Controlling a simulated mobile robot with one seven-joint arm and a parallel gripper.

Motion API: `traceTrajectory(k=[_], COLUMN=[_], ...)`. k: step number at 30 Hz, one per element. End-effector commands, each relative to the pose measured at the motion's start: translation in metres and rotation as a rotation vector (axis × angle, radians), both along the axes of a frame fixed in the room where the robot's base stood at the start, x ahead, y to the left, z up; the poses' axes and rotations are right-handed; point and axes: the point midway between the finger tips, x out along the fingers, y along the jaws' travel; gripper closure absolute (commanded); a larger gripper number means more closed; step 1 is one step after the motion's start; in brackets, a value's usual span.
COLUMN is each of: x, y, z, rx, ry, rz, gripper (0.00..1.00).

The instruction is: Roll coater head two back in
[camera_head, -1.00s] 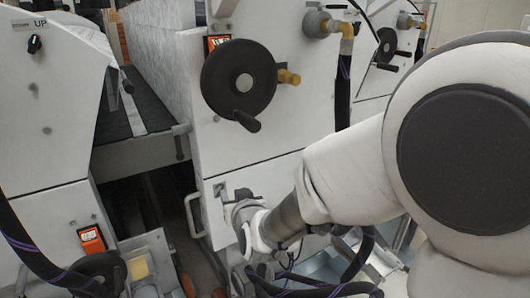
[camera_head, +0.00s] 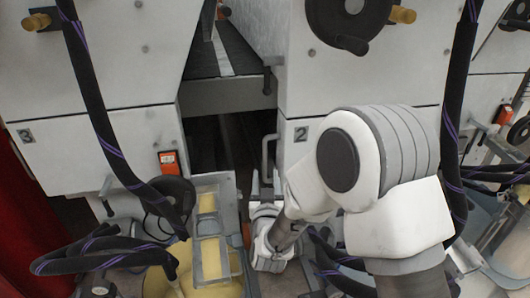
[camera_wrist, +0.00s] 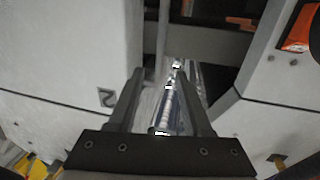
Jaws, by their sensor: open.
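Coater head two is the white cabinet marked "2" (camera_head: 301,134), right of the dark gap, partly hidden by my arm. Its upright bar handle (camera_head: 268,155) is on the left edge of its front. My gripper (camera_wrist: 163,76) is open, its two dark fingers pointing at the handle, which also shows just beyond the fingertips in the wrist view (camera_wrist: 163,38). A shiny metal part shows between the fingers; I cannot tell whether it is gripped or lies behind. In the head view, my wrist is near the handle's lower end and the fingers are hard to make out.
Head three (camera_head: 75,150) stands left of the gap with an orange counter (camera_head: 168,158) and a black handwheel (camera_head: 172,200). Black hoses (camera_head: 100,110) hang in front. A yellow-lined tray (camera_head: 212,245) stands low, left of my wrist. Another hose (camera_head: 455,120) hangs at the right.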

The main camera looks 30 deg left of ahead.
Motion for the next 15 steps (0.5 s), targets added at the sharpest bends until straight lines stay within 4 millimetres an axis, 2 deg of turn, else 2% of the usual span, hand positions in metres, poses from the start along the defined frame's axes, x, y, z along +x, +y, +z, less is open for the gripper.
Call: traceTrajectory(k=[3,15], x=[0.022,0.084], y=[0.011,0.045], z=[-0.001,-0.002], rx=[0.002,0.002], ry=[-0.002,-0.001], rz=[-0.002,-0.001], gripper=[0.5,0.5])
